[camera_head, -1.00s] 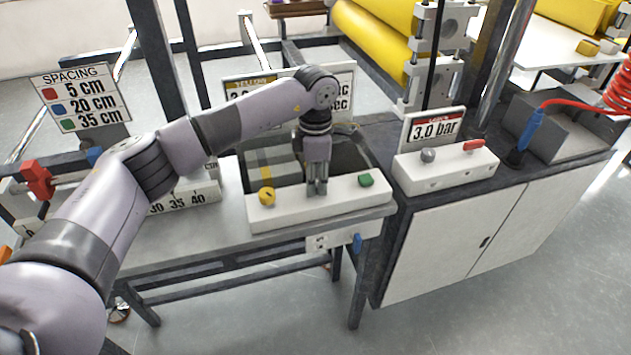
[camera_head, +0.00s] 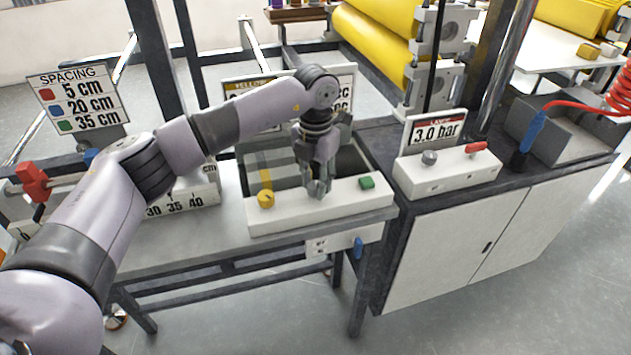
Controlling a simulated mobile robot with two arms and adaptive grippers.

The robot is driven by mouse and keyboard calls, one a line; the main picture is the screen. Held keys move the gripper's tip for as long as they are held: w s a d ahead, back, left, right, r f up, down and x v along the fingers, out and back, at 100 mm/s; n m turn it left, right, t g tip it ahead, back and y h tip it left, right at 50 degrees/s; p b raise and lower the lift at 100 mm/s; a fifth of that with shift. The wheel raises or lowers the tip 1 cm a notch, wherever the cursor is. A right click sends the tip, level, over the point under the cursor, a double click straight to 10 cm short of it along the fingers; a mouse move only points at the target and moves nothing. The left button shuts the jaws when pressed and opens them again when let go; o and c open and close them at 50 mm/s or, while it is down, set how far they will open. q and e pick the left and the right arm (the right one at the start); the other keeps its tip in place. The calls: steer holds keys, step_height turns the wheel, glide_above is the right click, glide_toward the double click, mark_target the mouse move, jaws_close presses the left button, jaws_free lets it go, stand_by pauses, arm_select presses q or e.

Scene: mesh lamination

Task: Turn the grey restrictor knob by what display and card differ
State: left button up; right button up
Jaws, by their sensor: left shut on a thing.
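My left gripper (camera_head: 319,190) points down at the top of a long white control box (camera_head: 330,209), between a yellow knob (camera_head: 266,199) and a green button (camera_head: 366,183). It is shut on the grey restrictor knob, which its fingers almost wholly hide. Behind my arm stand a card headed in yellow (camera_head: 240,90) and a white-faced panel (camera_head: 346,92) with "sec" lettering at its right edge. My arm covers most of both, so their numbers cannot be read. My right gripper is not in view.
To the right, a white box carries another grey knob (camera_head: 429,158) and a red lever (camera_head: 477,148), with a "3.0 bar" sign (camera_head: 436,131) behind. A spacing sign (camera_head: 78,98), red clamp (camera_head: 32,180) and ruler (camera_head: 178,205) are at the left. A blue handle (camera_head: 358,246) hangs below the bench edge.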

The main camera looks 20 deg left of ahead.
arm_select(q)
steer(key=shift+r+n, duration=0.1)
steer(key=shift+n, duration=0.5)
steer(key=o, duration=1.1)
steer(key=shift+o, duration=0.2)
step_height(320, 180, up, 12)
